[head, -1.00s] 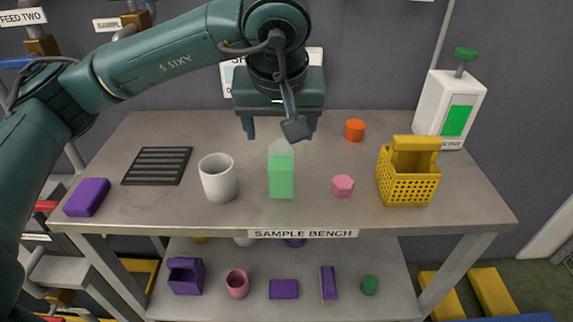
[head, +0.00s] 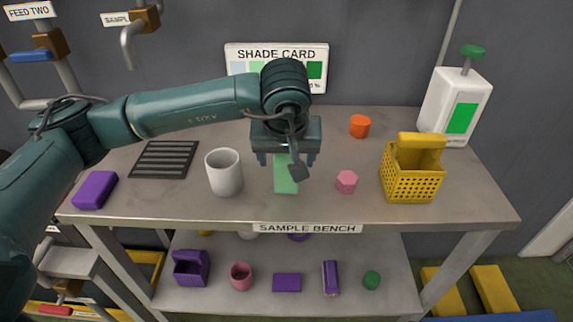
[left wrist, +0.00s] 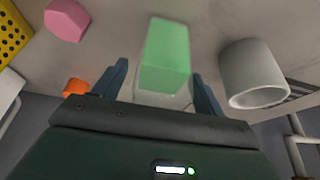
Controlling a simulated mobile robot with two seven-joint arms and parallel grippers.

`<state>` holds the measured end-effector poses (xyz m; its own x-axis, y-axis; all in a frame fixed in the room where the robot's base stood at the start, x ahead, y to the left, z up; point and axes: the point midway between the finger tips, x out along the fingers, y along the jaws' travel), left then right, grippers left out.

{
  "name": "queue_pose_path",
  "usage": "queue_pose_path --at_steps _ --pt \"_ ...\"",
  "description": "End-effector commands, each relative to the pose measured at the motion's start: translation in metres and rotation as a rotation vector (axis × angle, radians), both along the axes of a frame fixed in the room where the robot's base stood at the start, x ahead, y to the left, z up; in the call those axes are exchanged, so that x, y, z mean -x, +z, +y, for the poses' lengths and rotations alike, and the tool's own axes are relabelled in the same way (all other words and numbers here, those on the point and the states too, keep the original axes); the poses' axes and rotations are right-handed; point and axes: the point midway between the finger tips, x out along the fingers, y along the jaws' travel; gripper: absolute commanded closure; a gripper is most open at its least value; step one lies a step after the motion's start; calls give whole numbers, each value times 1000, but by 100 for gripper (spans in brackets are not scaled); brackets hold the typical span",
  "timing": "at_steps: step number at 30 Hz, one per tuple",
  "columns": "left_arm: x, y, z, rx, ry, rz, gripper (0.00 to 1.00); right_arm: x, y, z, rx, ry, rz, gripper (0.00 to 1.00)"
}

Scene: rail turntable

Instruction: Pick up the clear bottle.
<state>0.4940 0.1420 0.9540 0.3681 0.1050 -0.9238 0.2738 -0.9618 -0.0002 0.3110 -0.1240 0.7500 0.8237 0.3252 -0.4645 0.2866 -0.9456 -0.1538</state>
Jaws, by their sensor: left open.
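The clear bottle (head: 286,180) stands near the front middle of the bench, and green fills most of it. In the left wrist view the bottle (left wrist: 167,55) shows its green part and a clear end that lies between the fingers. My left gripper (head: 286,160) is open and points down over the bottle, with one finger on each side. In the left wrist view the open left gripper (left wrist: 161,88) shows a gap on both sides of the bottle. The bottle's top is hidden by the gripper in the head view. My right gripper is not in view.
On the bench (head: 330,212), a white cup (head: 224,173) stands close left of the bottle and a pink hexagonal piece (head: 346,181) close right. A yellow basket (head: 412,180), orange cylinder (head: 360,126), black grille (head: 163,159) and purple block (head: 95,190) stand farther off.

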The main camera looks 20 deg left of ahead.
Motion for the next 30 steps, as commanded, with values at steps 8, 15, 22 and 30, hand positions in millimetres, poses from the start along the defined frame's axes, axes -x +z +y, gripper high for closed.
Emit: queue_pose_path --at_steps 8,15,22,30 --pt "0 0 0 0 0 0 44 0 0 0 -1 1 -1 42" --pt "0 1 0 0 0 0 63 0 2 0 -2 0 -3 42" --pt "0 1 0 1 0 0 78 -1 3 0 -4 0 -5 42" --pt "0 10 -1 1 -1 -3 78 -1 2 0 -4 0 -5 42"
